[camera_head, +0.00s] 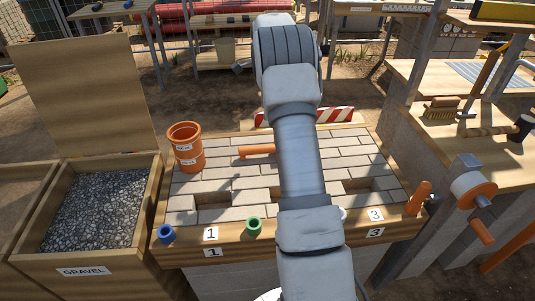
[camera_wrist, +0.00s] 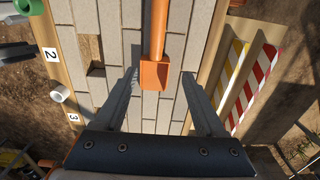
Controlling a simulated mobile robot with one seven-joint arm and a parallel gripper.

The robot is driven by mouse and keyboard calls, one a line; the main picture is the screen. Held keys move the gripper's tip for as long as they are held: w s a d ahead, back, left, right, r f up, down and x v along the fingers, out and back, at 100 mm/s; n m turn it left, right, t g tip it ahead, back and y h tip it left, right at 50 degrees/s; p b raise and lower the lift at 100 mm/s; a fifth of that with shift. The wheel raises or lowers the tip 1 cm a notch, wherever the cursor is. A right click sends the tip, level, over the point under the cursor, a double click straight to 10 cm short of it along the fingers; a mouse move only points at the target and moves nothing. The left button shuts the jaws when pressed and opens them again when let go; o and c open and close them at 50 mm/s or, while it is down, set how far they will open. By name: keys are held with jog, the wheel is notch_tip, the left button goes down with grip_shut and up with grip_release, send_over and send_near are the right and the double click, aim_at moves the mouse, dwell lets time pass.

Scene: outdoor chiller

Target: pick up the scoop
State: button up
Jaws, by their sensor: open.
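The scoop is orange. In the head view its handle (camera_head: 257,150) lies on the pale brick top, left of my arm, and the rest is hidden behind the arm. In the wrist view the scoop (camera_wrist: 155,75) has a long round handle running to the top edge and a wider, box-like end nearer me. My gripper (camera_wrist: 160,78) is open, with one finger on each side of that wider end and visible gaps to both. I cannot tell how high the fingers are above the scoop. My gripper is hidden in the head view.
An orange bucket (camera_head: 186,148) stands at the brick top's back left. Blue (camera_head: 166,234) and green (camera_head: 254,225) rings line the front edge. A gravel bin (camera_head: 95,210) stands left. A red-striped board (camera_head: 335,115) is behind.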

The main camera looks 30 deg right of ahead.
aim_at(246, 150)
notch_tip(246, 150, down, 12)
jog(key=b, duration=0.3)
jog(key=shift+b, duration=0.3)
jog(key=f+b, duration=0.1)
jog(key=f, duration=0.1)
jog(key=s+f+b, duration=0.1)
jog(key=f, duration=0.1)
jog(key=shift+d+f, duration=0.1)
jog(key=shift+f, duration=0.5)
jog(key=shift+c, duration=0.4)
grip_shut()
jog(key=shift+r, duration=0.1)
